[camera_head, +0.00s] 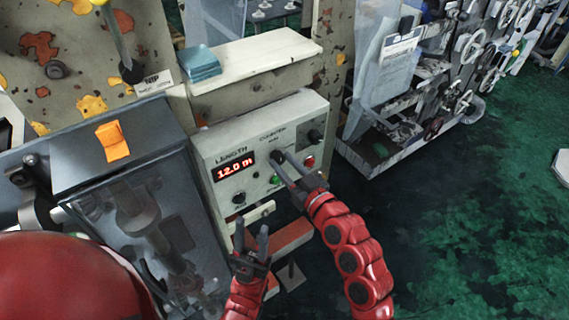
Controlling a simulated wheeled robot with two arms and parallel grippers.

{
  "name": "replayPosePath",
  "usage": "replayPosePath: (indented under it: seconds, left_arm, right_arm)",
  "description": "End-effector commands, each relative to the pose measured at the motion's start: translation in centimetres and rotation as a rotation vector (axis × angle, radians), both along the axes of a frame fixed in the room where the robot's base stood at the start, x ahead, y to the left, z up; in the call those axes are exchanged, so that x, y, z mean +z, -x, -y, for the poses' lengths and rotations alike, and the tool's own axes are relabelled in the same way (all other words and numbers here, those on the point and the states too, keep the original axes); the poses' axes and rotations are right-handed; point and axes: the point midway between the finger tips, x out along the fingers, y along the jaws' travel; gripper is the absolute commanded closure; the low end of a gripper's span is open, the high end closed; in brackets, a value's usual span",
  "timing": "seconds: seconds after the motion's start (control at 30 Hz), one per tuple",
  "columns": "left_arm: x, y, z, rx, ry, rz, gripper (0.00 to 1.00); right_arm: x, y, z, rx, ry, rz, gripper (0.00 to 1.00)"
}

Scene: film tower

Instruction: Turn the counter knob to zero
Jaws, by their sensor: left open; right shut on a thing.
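The control box (210,150) is a cream panel with a red display (234,167) that reads about 12.0 m under the word LENGTH. The counter knob (277,156) is dark and sits below the COUNTER label. My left gripper (251,236) is open and empty, below the box's lower edge and apart from the knob.
A green button (275,180), a red button (309,162) and other dark knobs share the panel. A clear-covered machine (140,215) stands at left. Green floor (460,210) is open at right.

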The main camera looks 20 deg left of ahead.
Motion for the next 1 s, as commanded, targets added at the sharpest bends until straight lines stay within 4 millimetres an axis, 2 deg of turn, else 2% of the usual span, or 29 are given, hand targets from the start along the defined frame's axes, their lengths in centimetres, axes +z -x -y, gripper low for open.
replayPosePath:
  seconds: [0.27,0.53,1.0]
  left_arm:
    - [-0.8,0.0,0.0,0.000,0.000,0.000,0.57]
    - [-1.6,0.0,0.0,0.000,0.000,0.000,0.57]
    - [-1.4,0.0,0.0,0.000,0.000,0.000,0.57]
  right_arm:
    - [0.0,-0.1,0.1,-0.003,-0.087,-0.102,1.00]
    - [0.0,-0.2,0.2,-0.001,-0.236,-0.292,1.00]
    - [0.0,-0.3,0.3,-0.002,-0.512,-0.647,1.00]
